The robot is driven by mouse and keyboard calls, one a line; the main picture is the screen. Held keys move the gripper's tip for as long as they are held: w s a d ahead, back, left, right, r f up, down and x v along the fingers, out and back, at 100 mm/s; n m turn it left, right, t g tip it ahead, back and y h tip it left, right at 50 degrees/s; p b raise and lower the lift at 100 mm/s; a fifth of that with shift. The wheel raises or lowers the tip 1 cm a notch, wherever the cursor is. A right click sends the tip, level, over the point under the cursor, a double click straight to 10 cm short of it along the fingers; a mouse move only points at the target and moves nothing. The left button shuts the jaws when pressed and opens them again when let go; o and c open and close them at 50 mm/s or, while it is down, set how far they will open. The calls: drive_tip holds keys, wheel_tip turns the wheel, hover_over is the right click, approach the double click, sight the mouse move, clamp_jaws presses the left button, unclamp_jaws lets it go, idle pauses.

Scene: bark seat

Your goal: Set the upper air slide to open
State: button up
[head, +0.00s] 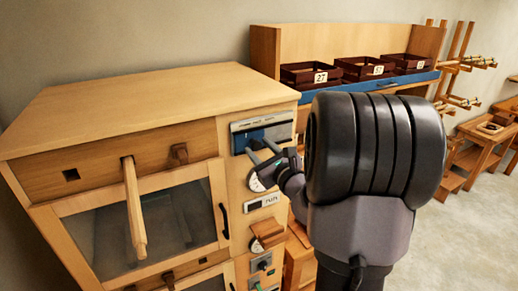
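A wooden cabinet (120,110) fills the left side. Its upper front board has a small brown wooden block (178,153) near the right end and a dark square hole (71,174) near the left end. A narrow panel right of the glazed door carries a metal-framed blue plate (275,131) at its top. I cannot tell for sure which of these is the upper air slide, or its setting. My gripper (259,147) is in front of the blue plate's lower part. Its two fingers are apart and nothing shows between them. Whether they touch the panel is unclear.
A long wooden handle (134,210) juts out before the glazed door (165,222). Dark numbered trays (310,74) stand behind. Open floor (470,235) is at right.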

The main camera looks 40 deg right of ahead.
clamp_jaws()
idle(1.2)
